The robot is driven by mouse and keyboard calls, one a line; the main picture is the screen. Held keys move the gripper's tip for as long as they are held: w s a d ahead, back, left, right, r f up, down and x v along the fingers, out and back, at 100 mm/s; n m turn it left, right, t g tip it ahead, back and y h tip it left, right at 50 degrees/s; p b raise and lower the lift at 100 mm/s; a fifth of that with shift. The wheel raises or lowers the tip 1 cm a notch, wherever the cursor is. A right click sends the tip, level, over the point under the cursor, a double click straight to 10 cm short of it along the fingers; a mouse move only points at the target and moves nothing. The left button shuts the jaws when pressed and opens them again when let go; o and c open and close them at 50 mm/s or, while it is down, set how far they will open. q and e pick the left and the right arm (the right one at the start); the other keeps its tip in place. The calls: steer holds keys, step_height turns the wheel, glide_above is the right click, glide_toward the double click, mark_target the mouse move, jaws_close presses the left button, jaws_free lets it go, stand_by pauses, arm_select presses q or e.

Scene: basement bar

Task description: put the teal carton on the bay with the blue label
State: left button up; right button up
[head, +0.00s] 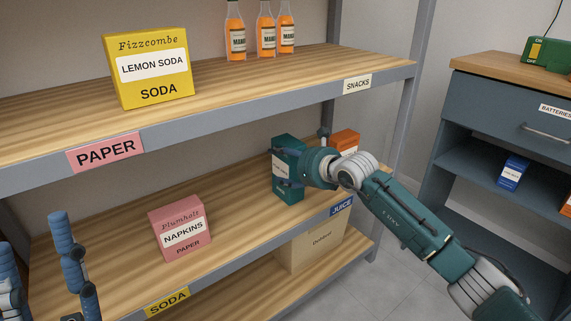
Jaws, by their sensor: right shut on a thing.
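The teal carton (288,192) is upright at the right part of the lower wooden shelf, above the blue JUICE label (341,207) side of that shelf. My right gripper (284,167) is shut on it from the right, and its fingers hide part of the carton's front and white label. The carton's base is at or just above the boards; I cannot tell if it touches. My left gripper (68,250), blue, shows partly at the lower left, away from the carton; its opening is unclear.
An orange carton (346,140) stands behind my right wrist. A pink napkins box (180,228) stands left on the same shelf, with bare boards between. A yellow soda box (150,68) and orange bottles (266,32) are on the shelf above. A cardboard box (312,247) sits below.

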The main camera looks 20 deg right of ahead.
steer(key=shift+r, duration=0.3)
steer(key=o, duration=1.9)
steer(key=shift+f, duration=0.25)
steer(key=shift+o, duration=0.2)
steer(key=shift+r, duration=0.1)
